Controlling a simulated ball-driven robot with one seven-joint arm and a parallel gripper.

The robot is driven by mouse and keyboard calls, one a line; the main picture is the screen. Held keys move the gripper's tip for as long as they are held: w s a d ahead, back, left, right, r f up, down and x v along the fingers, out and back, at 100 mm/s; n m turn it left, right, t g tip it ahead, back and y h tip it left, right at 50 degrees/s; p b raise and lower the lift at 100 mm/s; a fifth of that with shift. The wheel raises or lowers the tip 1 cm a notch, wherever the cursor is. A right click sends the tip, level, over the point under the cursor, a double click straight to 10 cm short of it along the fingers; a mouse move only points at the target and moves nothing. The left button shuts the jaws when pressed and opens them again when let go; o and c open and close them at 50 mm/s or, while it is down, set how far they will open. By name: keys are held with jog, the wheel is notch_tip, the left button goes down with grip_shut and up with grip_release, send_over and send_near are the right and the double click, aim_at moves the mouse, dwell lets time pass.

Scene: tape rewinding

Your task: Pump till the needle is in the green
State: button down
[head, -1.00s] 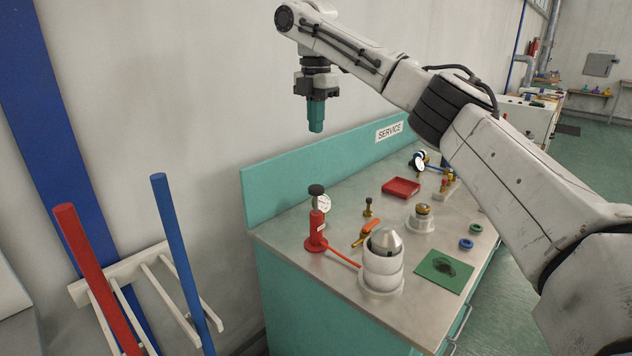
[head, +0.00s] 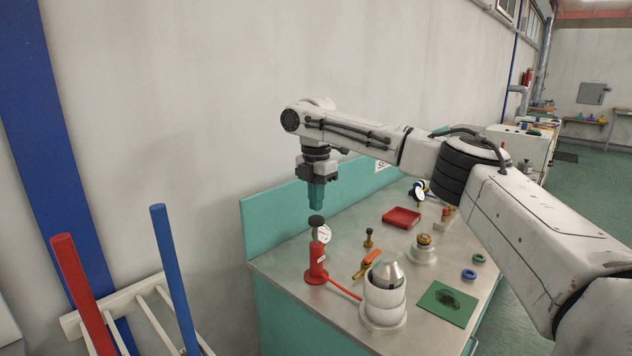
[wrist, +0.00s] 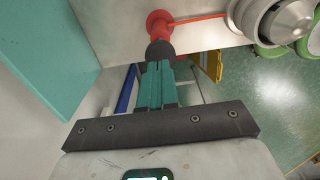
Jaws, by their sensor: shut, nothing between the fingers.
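A red hand pump (head: 316,261) with a black knob (head: 316,221) on top stands upright at the near left end of the bench. A round white gauge (head: 324,234) sits beside the pump's top; its needle and any green zone are too small to read. My gripper (head: 317,208) has teal fingers, shut and empty, pointing down just above the knob. In the wrist view the fingertips (wrist: 157,64) line up with the black knob (wrist: 159,49), and I cannot tell if they touch. The red pump body (wrist: 158,22) shows beyond it.
A red hose runs from the pump to a white cylinder with a metal cone (head: 386,275). An orange-handled tool (head: 368,262), brass fitting (head: 368,238), red tray (head: 402,217) and green mat (head: 447,303) lie on the bench (head: 335,292). A teal backboard stands behind.

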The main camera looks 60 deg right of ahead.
aim_at(316, 217)
jog(key=shift+f, duration=1)
jog(key=shift+f+p, duration=0.65)
jog(key=shift+f, duration=1.75)
jog(key=shift+s, duration=0.1)
